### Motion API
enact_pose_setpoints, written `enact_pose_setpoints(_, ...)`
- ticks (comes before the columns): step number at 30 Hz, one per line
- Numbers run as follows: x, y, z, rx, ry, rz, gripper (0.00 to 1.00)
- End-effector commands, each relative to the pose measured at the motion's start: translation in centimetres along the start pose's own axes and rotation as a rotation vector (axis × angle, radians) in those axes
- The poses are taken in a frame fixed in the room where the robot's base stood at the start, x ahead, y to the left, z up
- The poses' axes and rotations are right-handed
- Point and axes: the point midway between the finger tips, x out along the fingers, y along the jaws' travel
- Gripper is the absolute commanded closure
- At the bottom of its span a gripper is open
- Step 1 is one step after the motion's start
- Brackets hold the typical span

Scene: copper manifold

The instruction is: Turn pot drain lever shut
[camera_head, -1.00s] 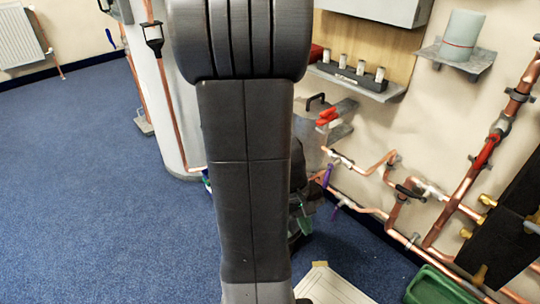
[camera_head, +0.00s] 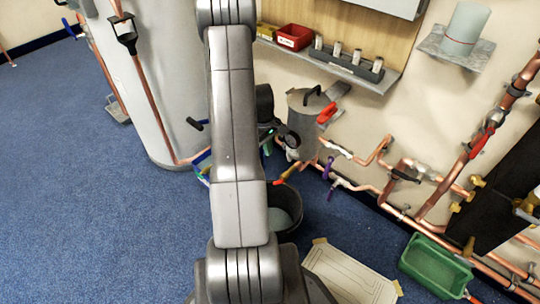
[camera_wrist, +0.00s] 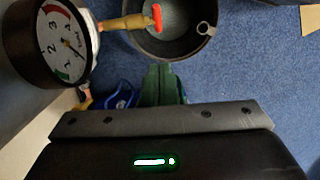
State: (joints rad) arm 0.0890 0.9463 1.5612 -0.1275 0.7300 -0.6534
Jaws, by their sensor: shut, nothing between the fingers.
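The drain's brass valve (camera_wrist: 124,22) has a red lever (camera_wrist: 156,16), seen beside the gauge (camera_wrist: 52,45) in the wrist view. The lever also shows as a small red-orange piece (camera_head: 290,172) in the head view. My gripper's green fingers (camera_wrist: 162,82) are shut and empty, below the valve in the wrist view and apart from the lever. In the head view my arm hides most of the gripper.
A black bucket (camera_head: 293,222) stands on the floor below the valve. Copper pipes with a purple lever (camera_head: 327,168) run along the wall. A green tray (camera_head: 433,262) is at right; blue floor is clear at left.

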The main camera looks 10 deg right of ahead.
Motion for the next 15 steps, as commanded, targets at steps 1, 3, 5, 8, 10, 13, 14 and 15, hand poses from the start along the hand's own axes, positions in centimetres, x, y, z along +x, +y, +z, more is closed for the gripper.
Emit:
enact_pose_setpoints(1, 1.2, -0.1, 0.0, 0.000, -0.002, -0.002, 1.00)
enact_pose_setpoints(3, 2.6, -0.1, 0.1, 0.001, -0.003, -0.003, 1.00)
enact_pose_setpoints(5, 4.0, -0.1, 0.1, 0.001, -0.002, -0.002, 1.00)
enact_pose_setpoints(8, 6.2, -0.1, 0.1, 0.001, -0.002, -0.002, 1.00)
enact_pose_setpoints(10, 7.7, -0.1, 0.1, 0.001, -0.002, -0.002, 1.00)
enact_pose_setpoints(13, 9.4, -0.1, 0.2, 0.001, -0.002, -0.002, 1.00)
enact_pose_setpoints(14, 9.7, 0.0, 0.7, 0.002, -0.001, -0.001, 1.00)
enact_pose_setpoints(15, 10.1, -0.1, 1.2, 0.003, -0.002, -0.002, 1.00)
